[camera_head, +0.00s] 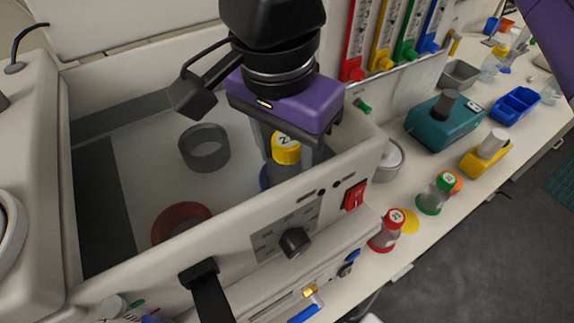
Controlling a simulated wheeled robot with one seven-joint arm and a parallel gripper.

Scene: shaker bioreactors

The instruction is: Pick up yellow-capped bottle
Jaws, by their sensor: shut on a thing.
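The yellow-capped bottle (286,150) is upright inside the white shaker box, near its right wall. Its yellow cap carries a number label that looks like 2. My gripper (290,148) points down from a purple-bodied wrist, with its grey fingers on both sides of the cap, shut on the bottle. Part of a blue ring (264,177) shows at the bottle's lower left. The bottle's base is hidden by the box's front wall, so I cannot tell whether it sits in that ring or is lifted.
The shaker box (330,172) has raised walls around the bottle. An empty grey ring (204,147) and a red ring (181,221) are on its floor. A red-capped bottle (387,231) and a green-capped bottle (436,194) stand on the bench at right, near a teal device (440,125).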

